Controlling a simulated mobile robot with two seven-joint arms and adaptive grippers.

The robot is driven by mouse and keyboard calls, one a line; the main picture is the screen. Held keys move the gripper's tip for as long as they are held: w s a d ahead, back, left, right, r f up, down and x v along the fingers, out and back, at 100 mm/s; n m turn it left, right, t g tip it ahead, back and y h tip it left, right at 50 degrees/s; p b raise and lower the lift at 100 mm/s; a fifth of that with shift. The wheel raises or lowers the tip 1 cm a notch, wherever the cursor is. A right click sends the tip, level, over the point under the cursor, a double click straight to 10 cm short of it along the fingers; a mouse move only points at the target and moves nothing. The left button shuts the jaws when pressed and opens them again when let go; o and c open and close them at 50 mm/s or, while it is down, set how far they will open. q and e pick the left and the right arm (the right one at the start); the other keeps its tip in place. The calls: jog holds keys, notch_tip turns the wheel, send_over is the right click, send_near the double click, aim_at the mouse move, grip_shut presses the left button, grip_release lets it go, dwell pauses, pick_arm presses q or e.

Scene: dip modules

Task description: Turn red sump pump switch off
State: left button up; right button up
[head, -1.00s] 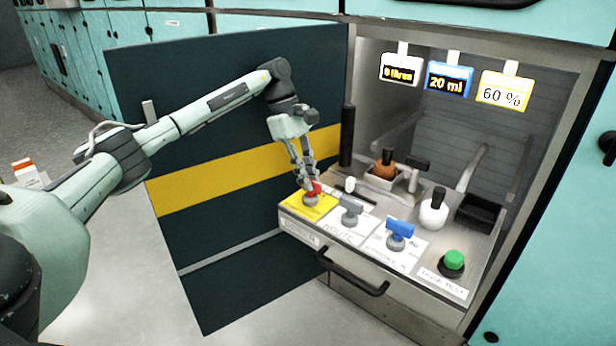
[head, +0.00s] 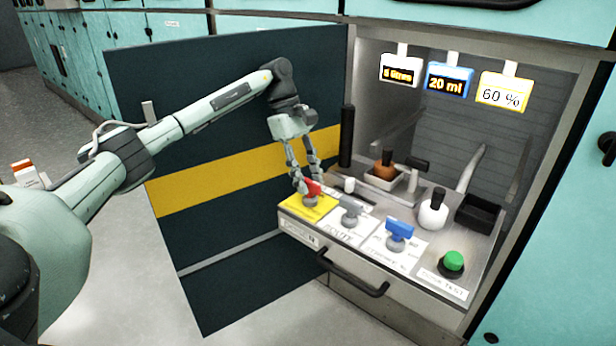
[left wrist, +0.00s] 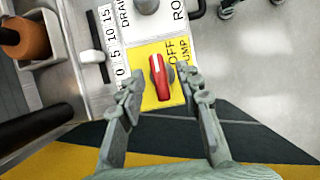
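The red sump pump switch (head: 313,188) stands on a yellow label (head: 300,207) at the left end of the pulled-out panel. In the left wrist view the red handle (left wrist: 159,78) points up the picture, slightly tilted, with a white line at its upper end. "OFF" and "UMP" are legible beside it; the rest of the label is hidden. My left gripper (head: 306,186) comes down from above. Its fingers (left wrist: 161,85) are spread on either side of the switch, with visible gaps, holding nothing. My right gripper is not in view.
A grey switch (head: 350,208), a blue switch (head: 399,232) and a green button (head: 453,262) follow along the panel. A dark open door (head: 230,120) with a yellow stripe stands behind my left arm. Display tags (head: 448,80) hang above. A black handle (head: 352,272) juts out in front.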

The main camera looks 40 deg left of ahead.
aim_at(308, 180)
pick_arm(q)
jog(key=shift+r, duration=0.1)
notch_tip(308, 180, up, 10)
dwell(0.4)
jog(key=shift+s, duration=0.1)
dwell(0.4)
